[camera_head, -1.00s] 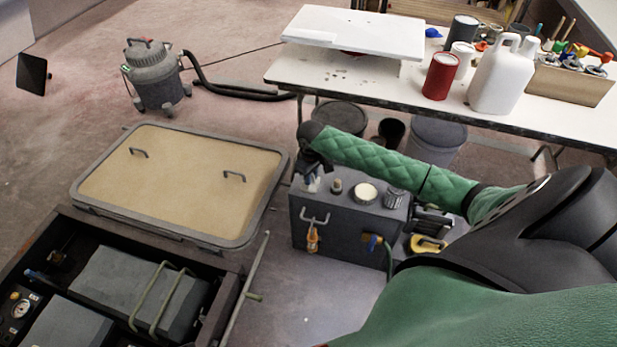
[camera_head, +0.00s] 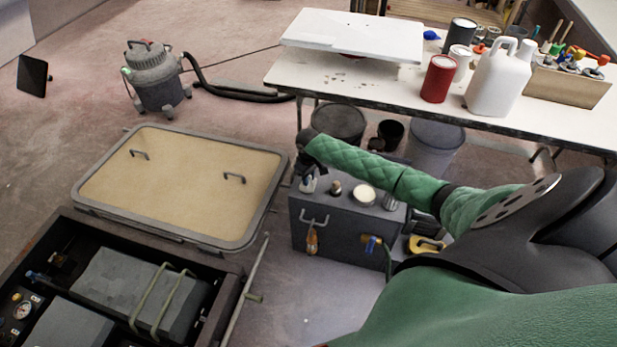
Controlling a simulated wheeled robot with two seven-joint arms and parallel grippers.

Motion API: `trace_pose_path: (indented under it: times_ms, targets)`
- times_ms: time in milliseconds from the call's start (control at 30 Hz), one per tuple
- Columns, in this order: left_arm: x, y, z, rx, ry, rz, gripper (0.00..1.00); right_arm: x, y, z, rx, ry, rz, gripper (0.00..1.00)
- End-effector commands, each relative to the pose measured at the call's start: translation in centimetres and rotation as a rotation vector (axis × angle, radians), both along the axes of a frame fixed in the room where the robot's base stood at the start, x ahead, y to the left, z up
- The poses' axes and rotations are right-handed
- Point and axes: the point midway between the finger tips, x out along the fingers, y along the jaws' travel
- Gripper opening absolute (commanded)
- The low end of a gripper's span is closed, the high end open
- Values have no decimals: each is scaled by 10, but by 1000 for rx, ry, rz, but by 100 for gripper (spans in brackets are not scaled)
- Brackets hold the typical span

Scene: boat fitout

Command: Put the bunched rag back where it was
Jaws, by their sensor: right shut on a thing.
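My right gripper (camera_head: 307,176) reaches in from the right on its green padded arm. It points down over the left end of the dark grey box (camera_head: 335,233). It is shut on a small whitish thing, which looks like the bunched rag (camera_head: 308,185). The rag is small and partly hidden by the fingers. I cannot tell whether it touches the box top. My left gripper is not in view.
The box top carries several caps, including a pale round one (camera_head: 364,195). A framed tan hatch panel (camera_head: 190,185) lies to the left, with an open equipment bay (camera_head: 228,290) in front. Behind stands a white table (camera_head: 375,84) with a red can (camera_head: 438,79) and a white jug (camera_head: 498,80).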

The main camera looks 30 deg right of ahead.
Motion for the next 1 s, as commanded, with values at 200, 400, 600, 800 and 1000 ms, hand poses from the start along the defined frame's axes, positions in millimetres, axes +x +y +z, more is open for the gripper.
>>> trace_pose_path:
  times_ms: [200,400,600,800,1000]
  targets:
    - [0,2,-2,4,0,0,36,0,0,0,0,-1,0,5]
    - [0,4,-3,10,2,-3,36,0,0,-2,0,0,0,41]
    - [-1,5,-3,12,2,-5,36,0,0,-2,0,0,0,45]
    - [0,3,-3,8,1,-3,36,0,0,2,0,-2,1,45]
    - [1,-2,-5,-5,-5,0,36,1,-1,29,-1,-3,1,45]
